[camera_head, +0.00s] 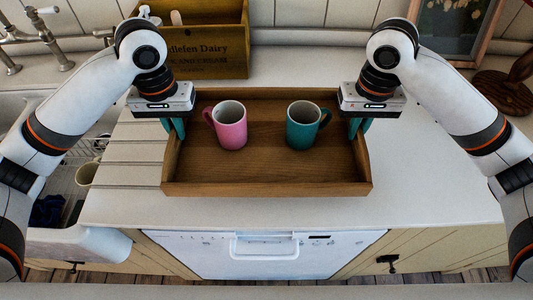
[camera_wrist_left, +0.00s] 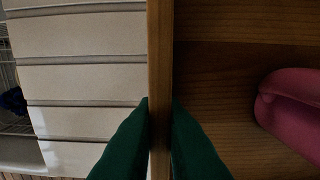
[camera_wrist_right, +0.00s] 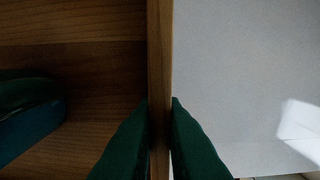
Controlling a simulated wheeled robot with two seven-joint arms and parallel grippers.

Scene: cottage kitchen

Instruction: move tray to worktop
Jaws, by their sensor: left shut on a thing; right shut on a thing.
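A brown wooden tray (camera_head: 268,189) is over the pale worktop (camera_head: 420,190), its left part over the grooved drainer. A pink mug (camera_head: 231,131) and a teal mug (camera_head: 302,130) stand upright in it, apart from each other. My left gripper (camera_head: 176,128) is shut on the tray's left wall; the wall runs between its green fingers in the left wrist view (camera_wrist_left: 160,140). My right gripper (camera_head: 357,128) is shut on the right wall, which also shows between the fingers in the right wrist view (camera_wrist_right: 160,140). I cannot tell whether the tray touches the surface.
A wooden crate (camera_head: 205,50) stands behind the tray. The sink (camera_head: 85,243) with a dish rack is at the left. A picture frame (camera_head: 455,30) and a dark wooden stand (camera_head: 503,93) are at the back right. The worktop right of the tray is clear.

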